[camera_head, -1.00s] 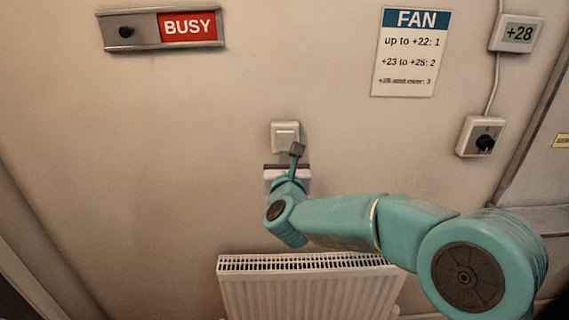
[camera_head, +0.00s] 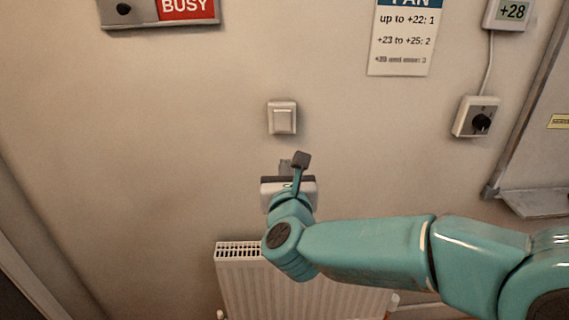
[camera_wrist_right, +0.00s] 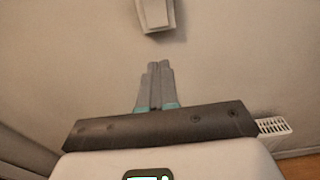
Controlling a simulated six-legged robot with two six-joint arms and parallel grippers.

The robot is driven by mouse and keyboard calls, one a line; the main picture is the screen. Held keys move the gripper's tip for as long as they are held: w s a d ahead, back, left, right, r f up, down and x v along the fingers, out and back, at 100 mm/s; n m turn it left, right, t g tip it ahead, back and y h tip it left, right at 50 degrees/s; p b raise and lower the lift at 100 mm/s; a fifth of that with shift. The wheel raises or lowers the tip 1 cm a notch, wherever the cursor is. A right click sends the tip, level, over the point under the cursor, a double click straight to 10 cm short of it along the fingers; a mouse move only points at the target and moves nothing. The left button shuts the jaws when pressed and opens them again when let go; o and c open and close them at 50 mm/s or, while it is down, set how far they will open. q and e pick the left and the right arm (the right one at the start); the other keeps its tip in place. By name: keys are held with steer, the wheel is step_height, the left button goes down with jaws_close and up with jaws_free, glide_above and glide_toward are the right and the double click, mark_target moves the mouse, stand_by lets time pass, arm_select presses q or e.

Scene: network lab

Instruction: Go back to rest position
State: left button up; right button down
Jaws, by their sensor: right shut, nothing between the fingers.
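My right gripper (camera_head: 285,165) is in front of the wall, below the white wall switch (camera_head: 282,117). In the right wrist view my right gripper (camera_wrist_right: 156,85) has its two grey fingers together with nothing between them. The switch (camera_wrist_right: 156,14) is cut off at the top of that view, a little beyond the fingertips and apart from them. My right arm comes in from the right in the head view. My left gripper is in neither view.
A white radiator (camera_head: 240,285) is on the wall below, partly behind my arm. A dial box (camera_head: 477,117), a display reading +28 (camera_head: 512,12), a FAN sheet (camera_head: 402,40) and a BUSY sign (camera_head: 185,8) are on the wall. A board with a ledge (camera_head: 535,202) is at right.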

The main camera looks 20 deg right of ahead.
steer(key=d+f+n+g, duration=0.1)
steer(key=d+f+g, duration=0.15)
steer(key=f, duration=0.55)
steer(key=d+f+g, duration=0.2)
steer(key=d+f, duration=0.1)
steer(key=f, duration=0.6)
steer(key=s+f+n+g+y, duration=0.1)
steer(key=s+f+n+g, duration=0.3)
steer(key=f, duration=0.6)
steer(key=s+f+n+t+y, duration=0.1)
steer(key=s+f+n+y, duration=0.3)
steer(key=f, duration=0.6)
steer(key=s+a+f+n+g+y, duration=0.1)
steer(key=s+a+f+n+g, duration=0.2)
steer(key=s+n, duration=0.3)
steer(key=s+a+f+n+g+y, duration=0.1)
steer(key=s+a+f+n+g, duration=0.2)
steer(key=s+n, duration=0.4)
steer(key=s+a+f+n+g+y+p, duration=0.1)
steer(key=s+a+f+n+g, duration=0.2)
steer(key=s+n, duration=0.4)
steer(key=a+f+n, duration=0.1)
steer(key=a+n, duration=0.1)
steer(key=n, duration=0.6)
steer(key=shift+f+y, duration=0.25)
steer(key=shift+y, duration=0.15)
